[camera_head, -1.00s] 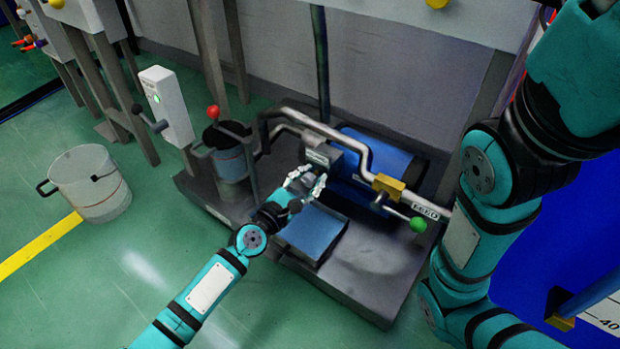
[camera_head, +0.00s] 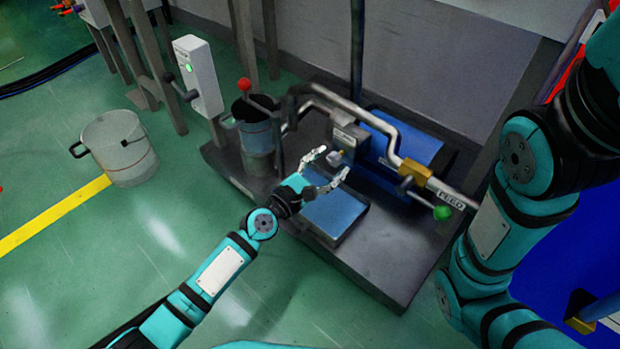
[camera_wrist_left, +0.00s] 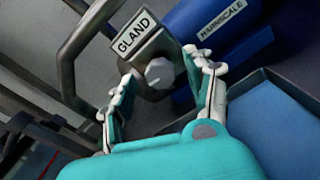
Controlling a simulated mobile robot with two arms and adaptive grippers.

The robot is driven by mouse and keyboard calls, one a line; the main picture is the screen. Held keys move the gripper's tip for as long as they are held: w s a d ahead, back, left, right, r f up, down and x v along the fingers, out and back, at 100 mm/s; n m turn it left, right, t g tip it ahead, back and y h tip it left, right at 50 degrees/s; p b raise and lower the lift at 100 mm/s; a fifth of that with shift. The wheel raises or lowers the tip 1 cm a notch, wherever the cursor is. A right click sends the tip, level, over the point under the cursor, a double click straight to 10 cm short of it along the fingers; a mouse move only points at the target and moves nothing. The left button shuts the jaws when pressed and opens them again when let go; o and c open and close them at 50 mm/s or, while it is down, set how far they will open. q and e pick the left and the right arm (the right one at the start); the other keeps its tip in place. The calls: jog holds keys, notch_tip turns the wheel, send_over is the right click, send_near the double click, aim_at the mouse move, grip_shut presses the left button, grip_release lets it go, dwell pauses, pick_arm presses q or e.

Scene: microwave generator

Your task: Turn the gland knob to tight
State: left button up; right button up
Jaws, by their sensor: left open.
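The gland knob (camera_wrist_left: 159,72) is a small light-grey knob on the front of a grey block under a white GLAND label (camera_wrist_left: 133,34). It also shows in the head view (camera_head: 336,158) as a small knob below the block. My left gripper (camera_head: 334,168) is open. In the left wrist view its two fingers (camera_wrist_left: 165,100) stand on either side of the knob, and the knob appears between and beyond the fingertips. I cannot tell whether either fingertip touches it. My right arm shows at the right of the head view, but its gripper is out of view.
A bent grey pipe (camera_head: 385,128) with a yellow valve and green-ended lever (camera_head: 441,212) runs behind. A blue-topped tray (camera_head: 337,214) sits close below my gripper. A dark pot (camera_head: 256,135) stands left.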

pick_arm(q)
jog(key=v, duration=0.9)
jog(key=shift+s, duration=0.1)
